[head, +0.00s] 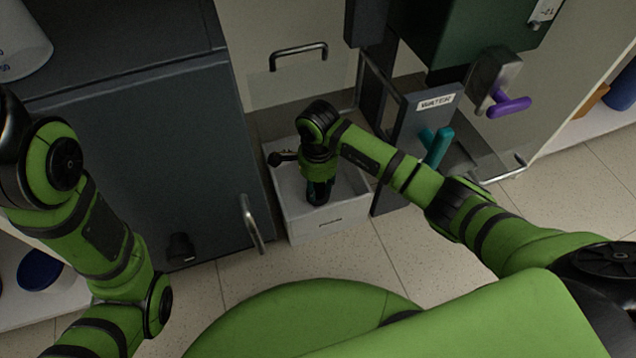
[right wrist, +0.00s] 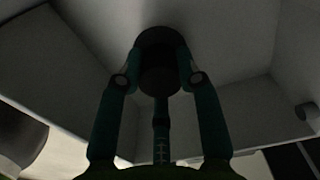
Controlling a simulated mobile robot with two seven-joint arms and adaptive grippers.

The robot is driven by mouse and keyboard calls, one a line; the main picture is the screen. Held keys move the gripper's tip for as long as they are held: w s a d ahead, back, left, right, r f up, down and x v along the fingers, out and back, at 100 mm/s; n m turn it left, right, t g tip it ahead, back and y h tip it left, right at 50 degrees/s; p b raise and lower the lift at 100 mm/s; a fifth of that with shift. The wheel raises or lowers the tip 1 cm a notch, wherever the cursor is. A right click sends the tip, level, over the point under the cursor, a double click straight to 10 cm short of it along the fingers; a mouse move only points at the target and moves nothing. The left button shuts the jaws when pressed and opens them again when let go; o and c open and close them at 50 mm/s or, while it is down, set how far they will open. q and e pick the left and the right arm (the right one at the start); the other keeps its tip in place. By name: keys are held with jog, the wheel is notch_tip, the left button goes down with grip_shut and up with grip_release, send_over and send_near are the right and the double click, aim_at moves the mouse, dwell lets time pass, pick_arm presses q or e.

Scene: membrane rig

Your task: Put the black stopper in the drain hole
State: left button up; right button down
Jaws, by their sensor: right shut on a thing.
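My right gripper (head: 319,197) reaches down into the white basin (head: 350,219) on the floor. In the right wrist view its fingers (right wrist: 160,75) are shut on the black stopper (right wrist: 160,80), a dark round plug between the fingertips. The stopper is close to the pale basin surface, and a dark round area shows around its far end. I cannot tell whether that is the drain hole or part of the stopper. The gripper hides the stopper in the head view.
A dark cabinet (head: 135,150) with a metal handle (head: 252,224) stands left of the basin. A panel marked WATER (head: 436,101), a teal lever (head: 437,147) and a purple lever (head: 510,106) are to the right. Basin walls surround my right gripper closely. Tiled floor lies in front.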

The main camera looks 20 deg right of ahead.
jog(key=shift+f, duration=0.3)
jog(key=shift+f, duration=0.15)
dwell(0.5)
jog(key=c, duration=0.8)
grip_release()
jog(key=shift+o, duration=0.2)
